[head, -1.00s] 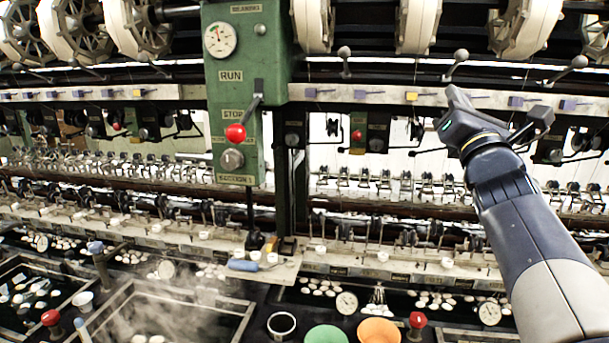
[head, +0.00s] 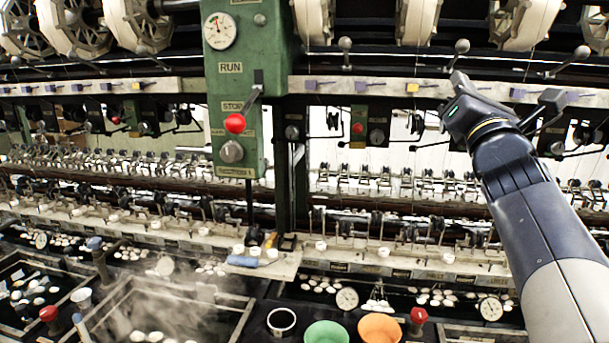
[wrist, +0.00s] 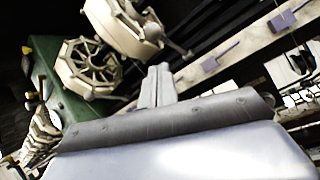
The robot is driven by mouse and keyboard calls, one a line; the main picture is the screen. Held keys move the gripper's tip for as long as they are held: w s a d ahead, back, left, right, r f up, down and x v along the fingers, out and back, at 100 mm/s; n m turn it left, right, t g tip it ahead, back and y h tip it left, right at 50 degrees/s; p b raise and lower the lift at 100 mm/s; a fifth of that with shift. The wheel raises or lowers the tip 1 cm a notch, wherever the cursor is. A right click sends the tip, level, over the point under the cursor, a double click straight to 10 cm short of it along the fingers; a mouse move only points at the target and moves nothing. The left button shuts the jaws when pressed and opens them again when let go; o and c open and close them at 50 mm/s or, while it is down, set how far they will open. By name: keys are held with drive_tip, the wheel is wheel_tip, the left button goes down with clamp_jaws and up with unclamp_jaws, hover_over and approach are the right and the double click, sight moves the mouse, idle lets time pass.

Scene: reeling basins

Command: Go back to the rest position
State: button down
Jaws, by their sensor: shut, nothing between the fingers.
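My gripper (head: 455,82) is at the right of the head view, at the end of my raised arm, in front of the reeling machine's long pale rail (head: 350,88). Its fingertips point up and away from me. In the wrist view the fingers (wrist: 158,72) are together and hold nothing. They stand out against the reels and the rail, and I see no contact with either.
A green control post (head: 232,120) with a red-knobbed lever (head: 235,124) stands left of my arm. White reels (head: 416,20) hang above. Below are steaming basins (head: 165,310), a green bowl (head: 326,333) and an orange bowl (head: 380,329).

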drive_tip(key=w+a+f+t, duration=0.1)
drive_tip(key=w+f, duration=0.5)
drive_tip(key=w, duration=0.1)
drive_tip(key=b+v, duration=0.3)
drive_tip(key=v, duration=0.6)
drive_tip(key=shift+s+r, duration=0.25)
drive_tip(key=shift+r, duration=0.1)
drive_tip(key=shift+f, duration=0.1)
